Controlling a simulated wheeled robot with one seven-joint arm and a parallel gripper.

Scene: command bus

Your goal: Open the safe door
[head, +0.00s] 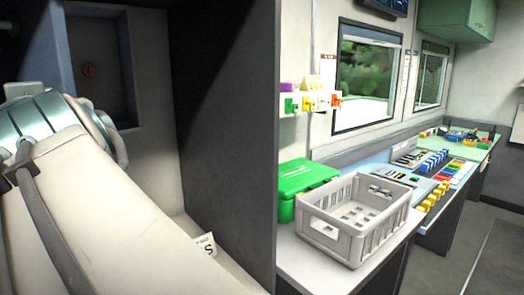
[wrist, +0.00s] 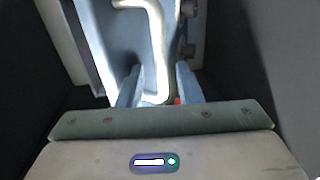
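In the wrist view a pale blue-grey panel, seemingly the safe door (wrist: 110,45), stands tilted ahead of my gripper (wrist: 158,82). A bent metal handle (wrist: 152,25) runs down from it between my two fingers. The fingers stand apart, one on each side of the handle, with gaps visible; firm contact does not show. In the head view a dark box-like recess (head: 105,45) with a blue-grey edge and a small orange-red spot is at upper left, seemingly the safe. My arm covers its lower left, and my gripper is hidden there. How far the door stands open is unclear.
A dark partition (head: 228,130) rises right of the recess. Beyond it, a grey crate (head: 335,248) and a green case (head: 300,180) stand on a counter. A paper tag (head: 205,245) lies by the partition's foot. The floor at right is clear.

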